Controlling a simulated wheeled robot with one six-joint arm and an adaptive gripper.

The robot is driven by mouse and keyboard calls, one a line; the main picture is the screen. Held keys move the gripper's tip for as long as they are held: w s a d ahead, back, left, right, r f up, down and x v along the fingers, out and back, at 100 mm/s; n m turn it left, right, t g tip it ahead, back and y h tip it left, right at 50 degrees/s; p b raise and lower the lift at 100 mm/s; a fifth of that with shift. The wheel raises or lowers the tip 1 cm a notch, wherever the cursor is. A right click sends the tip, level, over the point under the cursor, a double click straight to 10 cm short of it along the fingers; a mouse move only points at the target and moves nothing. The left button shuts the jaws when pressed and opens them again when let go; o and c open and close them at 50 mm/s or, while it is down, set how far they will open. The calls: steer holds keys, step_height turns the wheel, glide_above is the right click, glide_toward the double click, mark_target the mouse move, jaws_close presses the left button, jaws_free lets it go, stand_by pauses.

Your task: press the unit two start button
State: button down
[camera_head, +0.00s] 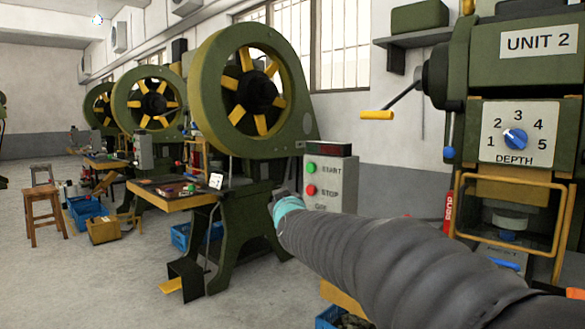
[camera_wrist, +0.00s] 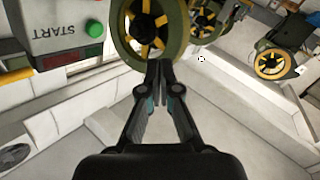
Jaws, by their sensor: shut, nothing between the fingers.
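A grey control box (camera_head: 340,195) stands near the middle of the head view, left of the press marked UNIT 2 (camera_head: 538,42). It carries a green button (camera_head: 310,168) labelled START and a red button (camera_head: 311,190) labelled STOP. A lower label is partly hidden by my arm. In the wrist view the box appears upside down at upper left, with the green START button (camera_wrist: 94,28) on its face. My gripper (camera_wrist: 160,66) is shut and empty, apart from the button and to its right in the wrist view. My arm mostly hides the gripper in the head view.
The UNIT 2 press has a blue depth knob (camera_head: 515,138), a crank with a yellow handle (camera_head: 377,115) and a yellow guard frame (camera_head: 510,212). Presses with large green flywheels (camera_head: 250,90) line the left. A wooden table (camera_head: 170,195) juts out there.

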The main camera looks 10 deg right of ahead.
mark_target(311, 168)
steer(key=w+r+m+t+h, duration=0.1)
steer(key=w+r+t+h, duration=0.2)
steer(key=w, duration=0.6)
steer(key=shift+d+r+h, duration=0.45)
steer(key=shift+r+h, duration=0.05)
steer(key=shift+h, duration=0.2)
steer(key=w+d, duration=0.5)
steer(key=d, duration=0.2)
steer(key=shift+w+d, duration=0.15)
steer(key=shift+d, duration=0.05)
stand_by(0.8)
steer(key=shift+w+d, duration=0.2)
steer(key=shift+d, duration=0.05)
steer(key=shift+w+d, duration=0.25)
steer(key=shift+d, duration=0.15)
stand_by(1.1)
steer(key=shift+a, duration=0.1)
steer(key=shift+s+a, duration=0.5)
steer(key=shift+a, duration=0.1)
